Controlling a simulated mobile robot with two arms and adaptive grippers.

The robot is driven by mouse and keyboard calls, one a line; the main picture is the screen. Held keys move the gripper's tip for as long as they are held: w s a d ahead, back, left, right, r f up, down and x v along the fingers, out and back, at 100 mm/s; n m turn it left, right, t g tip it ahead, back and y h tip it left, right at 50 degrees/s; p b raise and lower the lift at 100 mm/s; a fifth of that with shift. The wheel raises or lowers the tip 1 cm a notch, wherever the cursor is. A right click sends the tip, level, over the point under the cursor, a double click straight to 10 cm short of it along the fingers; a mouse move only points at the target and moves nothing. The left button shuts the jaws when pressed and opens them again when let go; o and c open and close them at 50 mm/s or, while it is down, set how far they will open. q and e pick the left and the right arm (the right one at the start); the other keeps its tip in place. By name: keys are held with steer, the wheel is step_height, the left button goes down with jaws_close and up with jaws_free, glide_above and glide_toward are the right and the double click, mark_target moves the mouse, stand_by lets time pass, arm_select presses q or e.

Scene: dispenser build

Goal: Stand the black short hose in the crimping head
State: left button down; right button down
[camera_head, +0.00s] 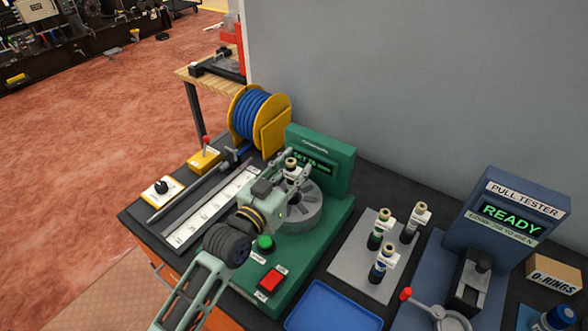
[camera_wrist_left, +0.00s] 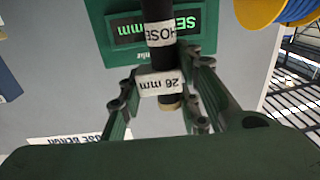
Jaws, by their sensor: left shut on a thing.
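My left gripper (camera_head: 290,178) is shut on the black short hose, just above the grey round crimping head (camera_head: 305,212) of the green machine. In the head view only the hose's top end (camera_head: 291,163) shows clearly. The left wrist view is upside down; there the hose (camera_wrist_left: 160,55) is black with white labels, one reading 26 mm, and a brass-coloured end. The gripper fingers (camera_wrist_left: 160,82) stand on both sides of it. The hose looks about upright. Its lower end is hidden, so I cannot tell whether it is inside the head.
The machine has a green display (camera_head: 313,163), a green button (camera_head: 265,243) and a red button (camera_head: 271,280). Several hoses with fittings stand on a grey plate (camera_head: 352,262). A blue tray (camera_head: 330,308), a blue pull tester (camera_head: 510,215) and a hose reel (camera_head: 273,135) are nearby.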

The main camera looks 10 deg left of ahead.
mark_target(290, 177)
arm_select(q)
steer(key=shift+r, duration=0.15)
steer(key=shift+f, duration=0.65)
stand_by(0.4)
steer(key=c, duration=1.6)
jaws_free()
steer(key=shift+o, duration=0.2)
steer(key=shift+f, duration=0.1)
steer(key=shift+p+v, duration=0.8)
steer(key=shift+v, duration=1.85)
steer(key=p+v, duration=0.1)
steer(key=v, duration=0.4)
steer(key=shift+s+a, duration=0.15)
steer(key=shift+s, duration=0.2)
